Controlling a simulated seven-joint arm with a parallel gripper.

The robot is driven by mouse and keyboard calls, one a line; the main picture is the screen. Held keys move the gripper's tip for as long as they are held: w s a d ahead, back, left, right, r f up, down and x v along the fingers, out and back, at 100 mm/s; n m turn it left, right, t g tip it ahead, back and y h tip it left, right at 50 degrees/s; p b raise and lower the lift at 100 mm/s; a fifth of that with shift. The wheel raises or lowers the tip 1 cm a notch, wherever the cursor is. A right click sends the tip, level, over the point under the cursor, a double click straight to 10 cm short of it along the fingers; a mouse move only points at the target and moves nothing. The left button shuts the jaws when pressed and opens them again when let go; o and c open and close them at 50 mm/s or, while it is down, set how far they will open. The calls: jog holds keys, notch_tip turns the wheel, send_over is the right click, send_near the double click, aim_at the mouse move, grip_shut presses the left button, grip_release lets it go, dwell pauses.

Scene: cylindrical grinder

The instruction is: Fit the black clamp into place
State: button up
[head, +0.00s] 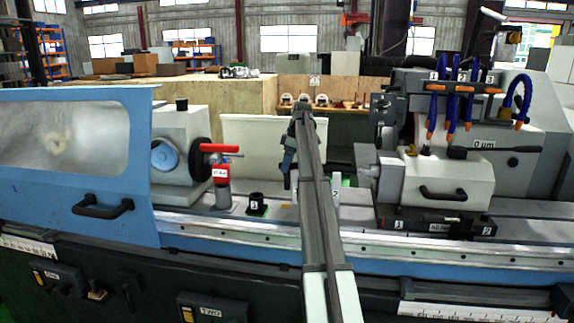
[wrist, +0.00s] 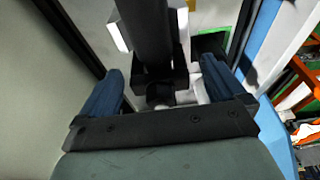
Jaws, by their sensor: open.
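My gripper (head: 289,166) hangs above the machine bed, near the middle of the head view. In the wrist view my gripper (wrist: 160,72) has its blue fingers apart. A black block-like part (wrist: 160,86) lies between them at the end of a thick dark bar (wrist: 146,35), with gaps visible on both sides. This part may be the black clamp; I cannot tell for sure. In the head view, a dark bar (head: 340,166) runs from the grey right-hand unit towards my gripper. My gripper and arm hide its end.
A small black cylindrical part (head: 257,203) stands on the bed, left of my gripper. A red-handled device (head: 221,178) stands beside it, near the left headstock (head: 178,150). The blue sliding door (head: 140,185) covers the far left. Blue hoses (head: 450,95) hang at the right.

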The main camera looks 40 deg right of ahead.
jog(key=v, duration=1.2)
jog(key=shift+r, duration=0.3)
